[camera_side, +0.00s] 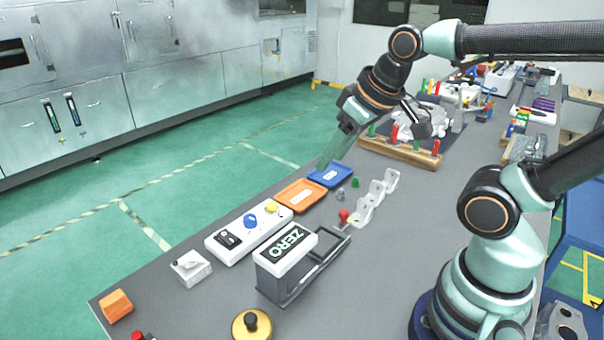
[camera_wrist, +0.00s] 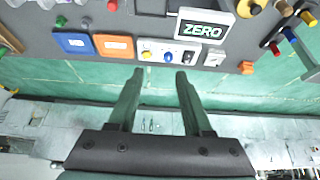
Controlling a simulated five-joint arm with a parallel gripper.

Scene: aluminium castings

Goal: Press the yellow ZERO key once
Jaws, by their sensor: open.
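The yellow key (camera_side: 271,207) is a round button at the far right end of a white control panel (camera_side: 228,253) in the side view. It also shows at the left end of the panel in the wrist view (camera_wrist: 146,55). A box with a ZERO display (camera_side: 286,249) stands beside the panel; the display is also in the wrist view (camera_wrist: 202,28). My gripper (camera_side: 325,165) is open and empty, up and to the right of the yellow key in the side view. In the wrist view its two fingertips (camera_wrist: 160,73) lie apart, below the panel in the picture. I see no contact with the key.
The panel also carries a blue knob (camera_side: 250,220) and a black switch (camera_side: 228,239). An orange tray (camera_side: 301,195) and a blue tray (camera_side: 331,175) lie close by. A wooden rack (camera_side: 400,153) with coloured pegs stands farther back. A brass disc (camera_side: 251,327) is near the front.

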